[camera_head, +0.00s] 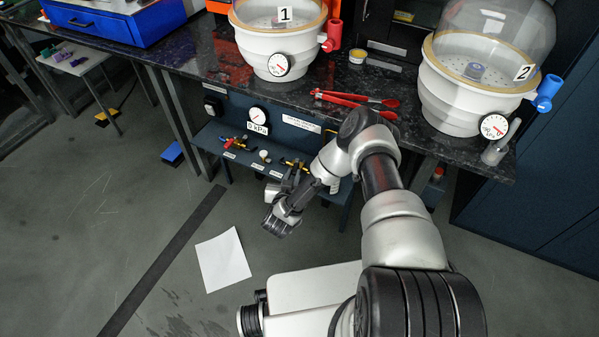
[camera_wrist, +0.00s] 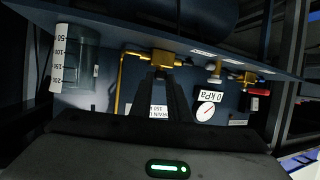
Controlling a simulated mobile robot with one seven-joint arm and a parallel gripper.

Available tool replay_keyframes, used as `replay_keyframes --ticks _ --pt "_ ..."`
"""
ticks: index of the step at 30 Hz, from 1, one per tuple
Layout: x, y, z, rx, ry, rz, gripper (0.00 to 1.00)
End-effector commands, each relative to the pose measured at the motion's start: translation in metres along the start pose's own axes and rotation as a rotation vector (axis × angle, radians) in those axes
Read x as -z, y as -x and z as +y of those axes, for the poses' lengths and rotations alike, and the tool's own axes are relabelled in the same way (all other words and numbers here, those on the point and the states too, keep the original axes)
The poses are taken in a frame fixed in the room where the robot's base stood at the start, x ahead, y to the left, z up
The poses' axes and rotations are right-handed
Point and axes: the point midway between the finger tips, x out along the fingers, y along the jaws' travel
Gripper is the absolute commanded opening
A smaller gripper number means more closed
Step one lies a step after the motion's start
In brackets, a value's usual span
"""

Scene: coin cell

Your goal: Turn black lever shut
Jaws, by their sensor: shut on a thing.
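In the wrist view, the two dark fingers of my gripper (camera_wrist: 160,76) reach up to a brass valve (camera_wrist: 165,59) on the dark blue panel. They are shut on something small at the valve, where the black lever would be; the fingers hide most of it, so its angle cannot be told. In the head view, my gripper (camera_head: 298,174) is at the right-hand brass valve (camera_head: 290,161) on the low shelf under the bench, and my wrist partly covers it.
A gauge (camera_head: 257,116) with a 0 kPa label is on the panel. Another brass valve (camera_head: 239,142) with a red part is to its lower left. A clear graduated vessel (camera_wrist: 82,55) stands beside the fingers. Red tongs (camera_head: 355,100) and two chambers are on the bench above. Paper (camera_head: 222,260) lies on the floor.

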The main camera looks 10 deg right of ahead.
Motion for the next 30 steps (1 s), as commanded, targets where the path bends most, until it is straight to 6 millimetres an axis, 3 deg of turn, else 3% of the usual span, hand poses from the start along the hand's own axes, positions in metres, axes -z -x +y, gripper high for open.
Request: replay_keyframes --ticks 1,13,30 --pt "0.001 0.001 -0.008 -0.028 -0.014 0.004 0.0" --pt "0.001 -0.004 -0.024 -0.242 -0.104 0.001 0.0" --pt "0.002 -0.005 -0.026 -0.292 -0.125 -0.002 0.0"
